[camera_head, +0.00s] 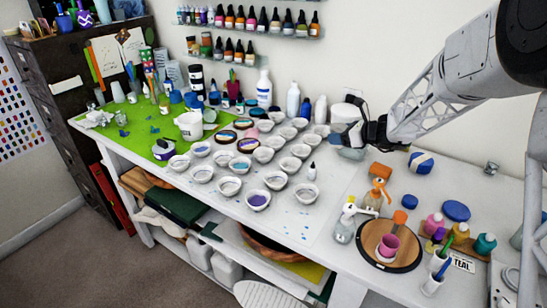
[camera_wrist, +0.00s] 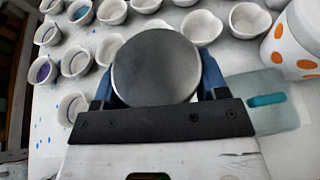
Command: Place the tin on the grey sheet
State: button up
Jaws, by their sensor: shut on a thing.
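A round tin with a dull grey top (camera_wrist: 155,68) fills the middle of the wrist view, between the blue fingers of my gripper (camera_wrist: 158,82). The fingers are shut on its sides. In the head view my gripper (camera_head: 350,135) is at the back of the white table, right of the cup rows; the tin is hard to make out there. A pale grey sheet (camera_head: 318,222) with blue drops lies under and in front of the cups. It is barely darker than the table. The tin hides what lies directly beneath it.
Several white cups (camera_head: 276,180) stand in rows left of my gripper. A pale grey-green flat piece with a teal slot (camera_wrist: 265,98) and an orange-spotted white jar (camera_wrist: 292,40) are close on its right in the wrist view.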

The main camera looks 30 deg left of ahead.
jog(key=shift+f, duration=0.1)
send_over(334, 167)
jog(key=shift+s+f, duration=0.1)
jog(key=shift+f, duration=2.9)
jog(key=shift+f, duration=1.9)
jog(key=o, duration=1)
jog(key=shift+f, duration=0.15)
